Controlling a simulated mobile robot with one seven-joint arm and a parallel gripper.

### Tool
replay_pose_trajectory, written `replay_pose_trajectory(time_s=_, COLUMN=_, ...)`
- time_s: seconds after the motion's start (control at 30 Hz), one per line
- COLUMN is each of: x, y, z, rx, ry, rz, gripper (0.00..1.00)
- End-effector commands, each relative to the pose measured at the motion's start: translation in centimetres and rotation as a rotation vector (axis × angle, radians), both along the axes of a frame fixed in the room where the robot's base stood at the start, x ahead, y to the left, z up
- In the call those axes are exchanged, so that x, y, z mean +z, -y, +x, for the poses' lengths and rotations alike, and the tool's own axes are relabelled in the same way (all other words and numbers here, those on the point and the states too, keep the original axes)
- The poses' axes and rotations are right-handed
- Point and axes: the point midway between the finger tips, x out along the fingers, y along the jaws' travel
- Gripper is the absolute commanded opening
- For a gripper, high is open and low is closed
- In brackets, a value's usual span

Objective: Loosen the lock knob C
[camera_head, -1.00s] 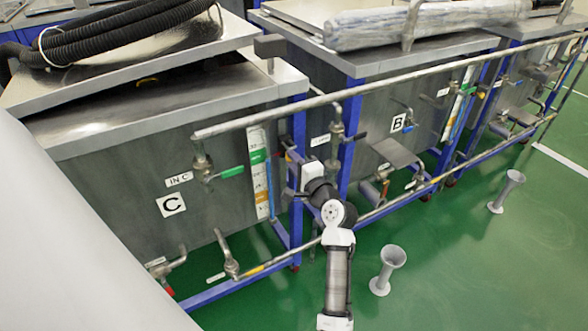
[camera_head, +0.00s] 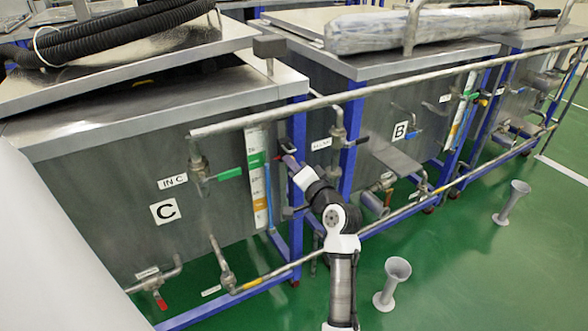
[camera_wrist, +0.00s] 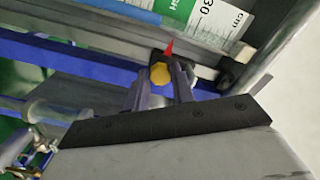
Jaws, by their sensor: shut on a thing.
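The lock knob is a yellow knob (camera_wrist: 160,73) with a red pointed piece beside it in the wrist view. My gripper (camera_wrist: 160,86) has its two fingers on either side of the yellow knob and is shut on it. The fingers partly cover the knob. In the head view my gripper (camera_head: 285,153) reaches the blue frame post at the right end of the tank marked C (camera_head: 110,205). The knob is too small or hidden to make out there.
A level scale (camera_head: 257,175) stands left of my gripper. A long pipe (camera_head: 300,104) runs above it, with a green-handled valve (camera_head: 228,174) to the left. Tank B (camera_head: 385,115) stands to the right. Two grey funnel-shaped stands (camera_head: 392,285) (camera_head: 512,203) are on the open green floor.

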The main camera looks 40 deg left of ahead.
Motion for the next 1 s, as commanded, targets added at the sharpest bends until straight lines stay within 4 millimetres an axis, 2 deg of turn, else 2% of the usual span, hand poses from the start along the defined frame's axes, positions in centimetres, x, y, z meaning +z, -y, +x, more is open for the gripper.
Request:
replay_pose_trajectory(time_s=0.37, x=0.1, y=0.0, z=0.0, rx=0.0, ry=0.006, rz=-0.001, gripper=0.02)
replay_pose_trajectory(time_s=0.4, x=0.1, y=0.0, z=0.0, rx=0.0, ry=0.005, rz=-0.001, gripper=0.28)
replay_pose_trajectory(time_s=0.53, x=0.1, y=0.0, z=0.0, rx=-0.001, ry=0.005, rz=-0.001, gripper=0.45)
replay_pose_trajectory(time_s=0.83, x=0.0, y=0.1, z=0.0, rx=-0.001, ry=0.004, rz=-0.001, gripper=0.46)
replay_pose_trajectory(time_s=1.0, x=-0.1, y=1.6, z=-0.6, rx=-0.002, ry=0.004, rz=-0.001, gripper=0.46)
